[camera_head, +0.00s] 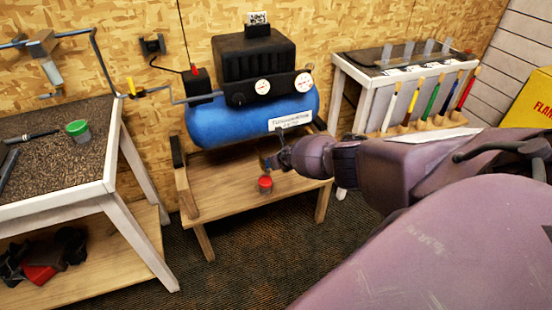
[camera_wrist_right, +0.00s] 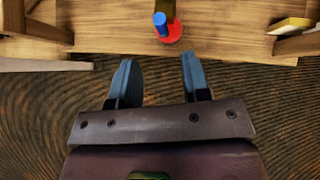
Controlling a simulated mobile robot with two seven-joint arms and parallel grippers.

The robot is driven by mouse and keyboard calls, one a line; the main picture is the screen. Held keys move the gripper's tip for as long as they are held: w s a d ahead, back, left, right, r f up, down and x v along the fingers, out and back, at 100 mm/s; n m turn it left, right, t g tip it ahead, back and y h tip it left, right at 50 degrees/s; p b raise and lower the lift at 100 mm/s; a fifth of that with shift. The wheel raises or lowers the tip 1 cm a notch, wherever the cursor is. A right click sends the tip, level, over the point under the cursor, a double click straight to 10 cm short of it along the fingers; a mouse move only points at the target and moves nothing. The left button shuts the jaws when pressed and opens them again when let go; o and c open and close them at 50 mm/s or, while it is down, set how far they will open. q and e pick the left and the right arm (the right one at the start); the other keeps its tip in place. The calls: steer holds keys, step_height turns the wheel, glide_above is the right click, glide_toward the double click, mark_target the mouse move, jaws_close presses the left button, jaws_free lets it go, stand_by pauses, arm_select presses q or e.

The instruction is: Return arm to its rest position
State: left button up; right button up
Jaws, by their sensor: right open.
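My right arm reaches in from the right in the head view, with its gripper (camera_head: 284,160) in front of the compressor stand. In the right wrist view the right gripper (camera_wrist_right: 156,78) has its two blue-grey fingers apart, with only carpet visible between them. A red round part (camera_wrist_right: 172,32) with a blue piece (camera_wrist_right: 160,20) on it lies beyond the fingertips, apart from them. In the head view the red part (camera_head: 265,184) is just below the gripper, at the wooden stand. My left gripper is not in view.
A blue-tank air compressor (camera_head: 250,110) sits on the wooden stand (camera_head: 230,187). A white rack (camera_head: 345,62) holding several colored grips is behind my arm. Carpet (camera_head: 225,270) is clear in front.

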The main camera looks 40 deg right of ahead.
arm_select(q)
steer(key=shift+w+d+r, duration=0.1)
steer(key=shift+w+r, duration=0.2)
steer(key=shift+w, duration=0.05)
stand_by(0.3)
